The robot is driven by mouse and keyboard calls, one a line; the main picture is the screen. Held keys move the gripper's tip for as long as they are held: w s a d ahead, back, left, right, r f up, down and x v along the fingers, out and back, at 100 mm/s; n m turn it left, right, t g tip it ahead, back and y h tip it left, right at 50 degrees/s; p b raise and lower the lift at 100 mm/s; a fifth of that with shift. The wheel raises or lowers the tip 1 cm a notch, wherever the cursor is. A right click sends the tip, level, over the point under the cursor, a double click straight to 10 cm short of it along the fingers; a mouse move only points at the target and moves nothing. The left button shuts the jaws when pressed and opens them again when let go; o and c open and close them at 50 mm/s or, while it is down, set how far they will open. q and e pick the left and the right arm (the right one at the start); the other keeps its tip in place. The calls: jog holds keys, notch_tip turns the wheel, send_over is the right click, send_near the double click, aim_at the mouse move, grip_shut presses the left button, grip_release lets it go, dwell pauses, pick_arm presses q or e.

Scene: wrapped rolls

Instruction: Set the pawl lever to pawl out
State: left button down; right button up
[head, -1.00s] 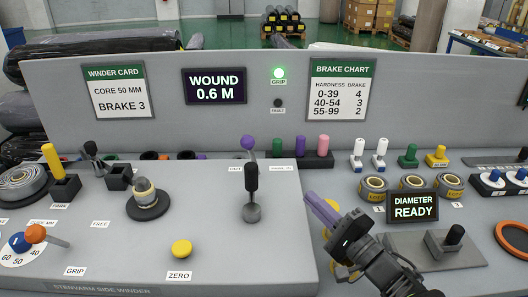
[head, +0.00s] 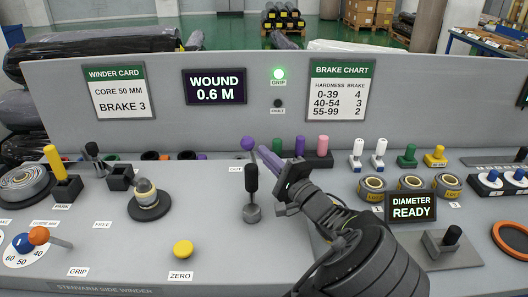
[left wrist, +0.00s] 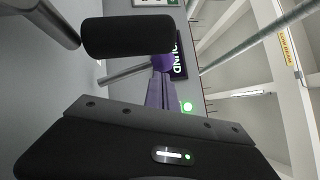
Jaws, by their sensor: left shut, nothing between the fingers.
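The lever with a purple ball knob (head: 247,143) stands behind a separate black-handled lever (head: 251,180). Its rod leans slightly left, towards the OUT label (head: 236,169); its foot is hidden behind the black handle. My left gripper (head: 261,151) is shut and empty, its purple fingers just right of the knob. In the left wrist view the fingertips (left wrist: 158,80) line up with the purple knob (left wrist: 162,63); I cannot tell whether they touch. The black handle (left wrist: 128,37) lies beside them there. The label right of the lever is covered by my gripper. My right gripper is not in view.
A row of coloured pegs (head: 299,147) stands behind my gripper. A black-and-cream knob (head: 146,194) and a yellow ZERO button (head: 183,249) sit on the panel at left. The upright board (head: 200,125) closes off the back.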

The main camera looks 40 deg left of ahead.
aim_at(248, 150)
pick_arm(q)
jog(key=shift+w+a+r, duration=0.1)
jog(key=shift+w+a, duration=0.05)
jog(key=shift+a, duration=0.35)
jog(key=s+a+n+g+h+p, duration=0.1)
jog(key=s+a+n, duration=0.1)
jog(key=n, duration=0.1)
jog(key=shift+a+h, duration=0.15)
jog(key=shift+h, duration=0.25)
